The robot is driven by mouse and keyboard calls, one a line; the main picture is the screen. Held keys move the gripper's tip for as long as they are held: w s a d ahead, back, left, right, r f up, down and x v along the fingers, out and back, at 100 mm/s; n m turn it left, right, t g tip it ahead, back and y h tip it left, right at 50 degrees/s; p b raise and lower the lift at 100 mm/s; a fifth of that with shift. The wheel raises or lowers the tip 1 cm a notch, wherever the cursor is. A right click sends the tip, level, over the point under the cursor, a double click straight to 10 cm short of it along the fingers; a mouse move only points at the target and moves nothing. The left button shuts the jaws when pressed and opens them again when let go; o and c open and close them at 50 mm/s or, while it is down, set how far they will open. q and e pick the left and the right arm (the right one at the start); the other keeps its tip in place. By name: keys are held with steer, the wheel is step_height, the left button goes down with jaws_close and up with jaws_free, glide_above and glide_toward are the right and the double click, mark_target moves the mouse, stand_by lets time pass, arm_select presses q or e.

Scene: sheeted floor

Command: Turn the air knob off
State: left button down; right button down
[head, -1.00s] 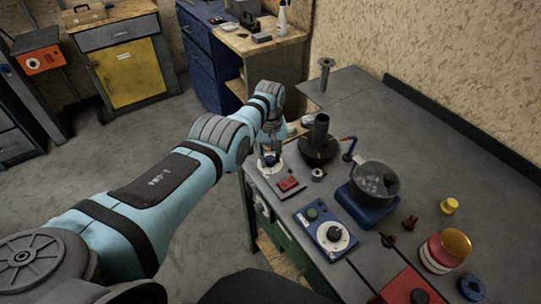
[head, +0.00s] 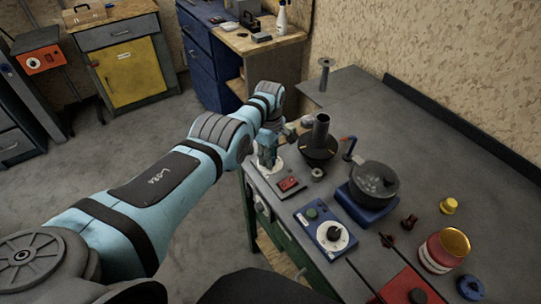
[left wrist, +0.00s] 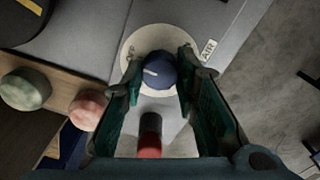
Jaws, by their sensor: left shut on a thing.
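The air knob (left wrist: 160,70) is blue with a white pointer line. It sits on a round white dial plate (left wrist: 128,57), beside a label reading AIR (left wrist: 208,48). In the left wrist view, the two green fingers of my left gripper (left wrist: 161,80) are on either side of the knob and closed on it. In the head view, my left gripper (head: 268,163) points down onto the dial plate (head: 279,169) at the bench's near left corner; the knob is mostly hidden there. My right gripper is not in view.
A blue control box (head: 325,225) with a white dial, a dark pot (head: 375,182) and a black burner-like stand (head: 318,150) are on the bench. A red jar (head: 442,252) is at the right.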

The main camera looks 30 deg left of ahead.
arm_select(q)
steer(key=shift+s+f+n, duration=0.1)
steer(key=shift+n, duration=0.2)
steer(key=c, duration=1.2)
jaws_free()
steer(key=shift+a, duration=0.1)
steer(key=shift+c, duration=0.2)
steer(key=shift+r, duration=0.3)
step_height(320, 180, up, 11)
steer(key=shift+r, duration=0.2)
